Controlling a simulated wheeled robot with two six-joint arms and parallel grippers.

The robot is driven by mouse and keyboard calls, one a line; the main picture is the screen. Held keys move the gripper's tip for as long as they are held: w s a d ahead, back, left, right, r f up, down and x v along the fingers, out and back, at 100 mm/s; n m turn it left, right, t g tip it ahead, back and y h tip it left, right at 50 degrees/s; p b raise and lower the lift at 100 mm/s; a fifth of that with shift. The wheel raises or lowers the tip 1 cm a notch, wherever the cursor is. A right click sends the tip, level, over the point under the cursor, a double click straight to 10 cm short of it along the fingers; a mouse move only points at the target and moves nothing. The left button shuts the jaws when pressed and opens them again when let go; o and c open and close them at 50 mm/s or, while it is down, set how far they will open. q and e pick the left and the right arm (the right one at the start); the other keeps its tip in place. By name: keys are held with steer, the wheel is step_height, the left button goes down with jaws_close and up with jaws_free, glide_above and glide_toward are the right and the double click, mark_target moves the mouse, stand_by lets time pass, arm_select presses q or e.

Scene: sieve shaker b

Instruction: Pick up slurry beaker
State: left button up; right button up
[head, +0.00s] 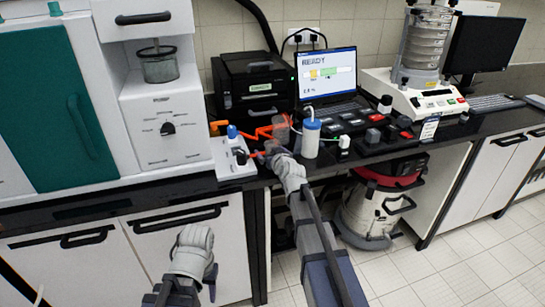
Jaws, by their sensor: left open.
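A small clear vessel (281,129), which looks like the slurry beaker, stands on the dark bench in front of the black box. Orange parts beside it partly cover it, and I cannot see its contents clearly. One arm reaches up from the bottom middle to the bench; its end, my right gripper (264,146), is close to the clear vessel. Its fingers are hard to separate from the orange parts, so I cannot tell its opening or any contact. My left gripper (198,272) is low at the left, in front of the cabinets, open and away from the bench; its fingers are mostly hidden.
A blue-capped item (232,131) on a white stand and a white bottle with a blue top (311,136) flank the vessel closely. A laptop (327,75) and sieve shaker (424,50) stand behind.

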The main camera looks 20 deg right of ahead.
steer(key=c, duration=1.4)
